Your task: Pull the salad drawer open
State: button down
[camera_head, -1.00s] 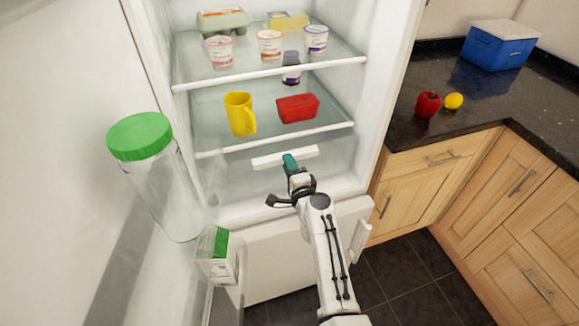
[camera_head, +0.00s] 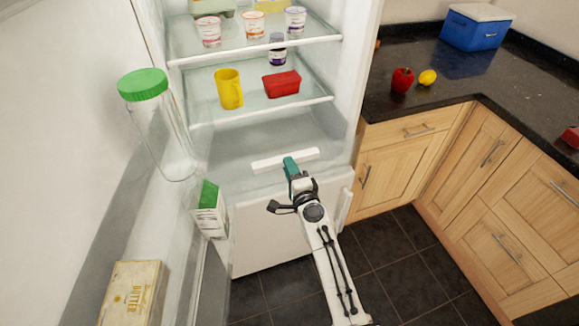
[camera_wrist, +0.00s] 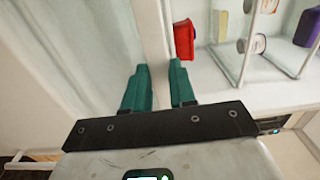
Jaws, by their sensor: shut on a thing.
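The salad drawer (camera_head: 235,172) is a clear, pale bin low in the fridge, with a white bar handle (camera_head: 266,165) along its front. It stands partly out, its front well forward of the glass shelf above. My gripper (camera_head: 290,166), with teal fingers, is shut on the handle, right of its middle. In the wrist view the fingers (camera_wrist: 160,78) stand on either side of a pale bar running up the picture. The fingers hide part of the handle in the head view.
The shelf above holds a yellow mug (camera_head: 229,88) and a red container (camera_head: 282,84). The open door at left holds a green-lidded jar (camera_head: 158,122), a green-topped carton (camera_head: 208,210) and a butter box (camera_head: 132,292). Wooden cabinets (camera_head: 405,165) stand at right; dark floor (camera_head: 400,255) is free.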

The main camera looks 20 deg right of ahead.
jog(key=shift+s+f, duration=0.15)
jog(key=shift+f, duration=0.25)
jog(key=c, duration=1.2)
grip_release()
jog(key=shift+o, duration=1)
jog(key=shift+r, duration=0.15)
jog(key=shift+r, duration=0.1)
jog(key=s+p, duration=0.4)
jog(key=s, duration=0.6)
jog(key=shift+s, duration=0.3)
